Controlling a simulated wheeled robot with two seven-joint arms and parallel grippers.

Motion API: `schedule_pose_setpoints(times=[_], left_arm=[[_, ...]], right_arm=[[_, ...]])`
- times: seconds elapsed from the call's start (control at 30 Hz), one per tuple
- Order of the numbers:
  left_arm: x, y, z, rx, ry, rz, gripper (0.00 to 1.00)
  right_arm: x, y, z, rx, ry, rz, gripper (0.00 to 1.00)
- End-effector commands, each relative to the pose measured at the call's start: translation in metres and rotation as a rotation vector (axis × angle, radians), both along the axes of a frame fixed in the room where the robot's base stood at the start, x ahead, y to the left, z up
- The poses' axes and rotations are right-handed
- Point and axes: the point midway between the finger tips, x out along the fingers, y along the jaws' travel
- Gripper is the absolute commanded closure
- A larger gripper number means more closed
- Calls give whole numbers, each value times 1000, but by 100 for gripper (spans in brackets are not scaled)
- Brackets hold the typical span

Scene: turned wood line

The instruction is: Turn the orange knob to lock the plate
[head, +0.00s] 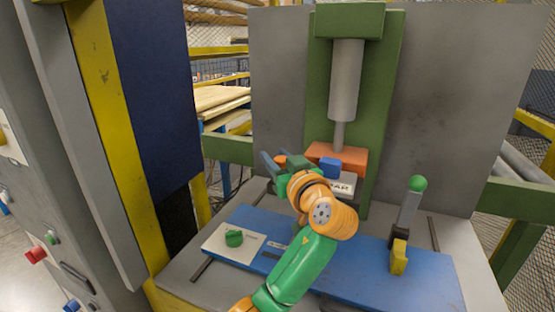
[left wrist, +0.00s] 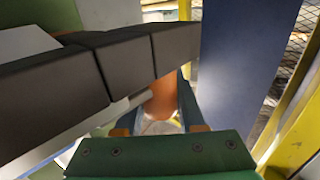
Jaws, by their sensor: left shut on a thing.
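The orange knob (left wrist: 161,99) shows in the left wrist view between the fingers of my left gripper (left wrist: 165,100), which is shut on it. In the head view only a small orange part (head: 281,159) shows beside my left gripper (head: 274,160), at the left of the press. A pale plate (head: 342,184) with dark letters lies below the orange press block (head: 350,158), partly hidden by my arm. Dark grey blocks (left wrist: 80,75) cover much of the left wrist view and hide part of the knob. My right gripper is out of view.
A blue table plate (head: 430,287) lies in front of the press. It carries a white panel with a green knob (head: 234,238), and a green-balled lever (head: 411,205) beside a yellow block (head: 398,257). A blue block (head: 330,168) sits near the press block. A yellow post (head: 112,120) stands left.

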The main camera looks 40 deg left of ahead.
Motion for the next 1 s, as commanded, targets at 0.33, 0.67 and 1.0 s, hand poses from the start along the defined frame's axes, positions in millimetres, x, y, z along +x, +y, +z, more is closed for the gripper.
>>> schedule_pose_setpoints(times=[0.33,0.67,1.0], left_arm=[[0,1,-2,-3,4,17,100],[0,1,-1,-2,2,16,49],[-14,-25,-6,-6,-2,10,49]], right_arm=[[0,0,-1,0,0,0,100],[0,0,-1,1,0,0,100],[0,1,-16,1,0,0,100]])
